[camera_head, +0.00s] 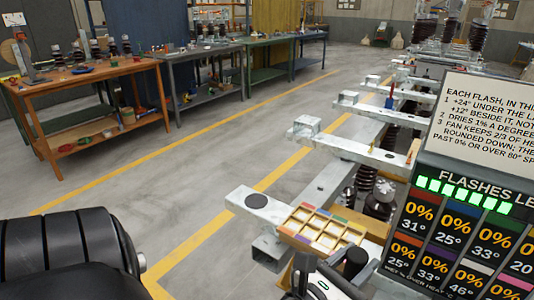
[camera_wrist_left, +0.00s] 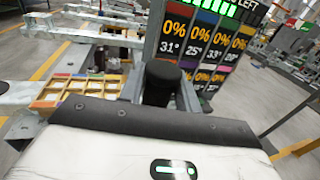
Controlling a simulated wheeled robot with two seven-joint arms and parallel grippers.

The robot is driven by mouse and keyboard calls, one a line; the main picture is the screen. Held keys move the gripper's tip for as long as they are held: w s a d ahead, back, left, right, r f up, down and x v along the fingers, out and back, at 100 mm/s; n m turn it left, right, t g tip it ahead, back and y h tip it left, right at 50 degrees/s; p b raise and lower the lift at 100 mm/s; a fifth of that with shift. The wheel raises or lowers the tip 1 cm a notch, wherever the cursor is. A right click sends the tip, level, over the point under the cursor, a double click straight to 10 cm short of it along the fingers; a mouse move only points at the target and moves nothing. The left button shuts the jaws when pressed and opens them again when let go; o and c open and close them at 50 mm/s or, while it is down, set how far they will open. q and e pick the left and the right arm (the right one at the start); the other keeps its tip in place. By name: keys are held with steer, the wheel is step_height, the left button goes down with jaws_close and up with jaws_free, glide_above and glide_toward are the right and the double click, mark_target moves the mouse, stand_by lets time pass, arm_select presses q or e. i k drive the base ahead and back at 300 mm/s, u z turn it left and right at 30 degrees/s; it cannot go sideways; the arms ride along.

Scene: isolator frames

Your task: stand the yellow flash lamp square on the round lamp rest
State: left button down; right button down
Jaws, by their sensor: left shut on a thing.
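My left gripper (camera_head: 330,272) is low in the head view, just in front of the compartment tray. In the left wrist view its grey fingers (camera_wrist_left: 160,98) are shut on a black-topped round thing (camera_wrist_left: 163,76). This black top also shows in the head view (camera_head: 355,260). I see no yellow on it, so I cannot tell whether it is the yellow flash lamp. A flat black disc (camera_head: 256,201), probably the round lamp rest, lies bare on the end of a pale beam, left of the gripper and apart from it. My right gripper is not in view.
A tray with several compartments and coloured tags (camera_head: 322,229) stands between the disc and the panel. The "FLASHES LEFT" panel (camera_head: 455,240) with percentages and degrees rises at the right. More pale beams (camera_head: 360,148) lie behind. Open floor is at the left.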

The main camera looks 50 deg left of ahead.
mark_target(257, 201)
steer(key=z, duration=2.85)
steer(key=k, duration=1.6)
steer(key=u, duration=1.6)
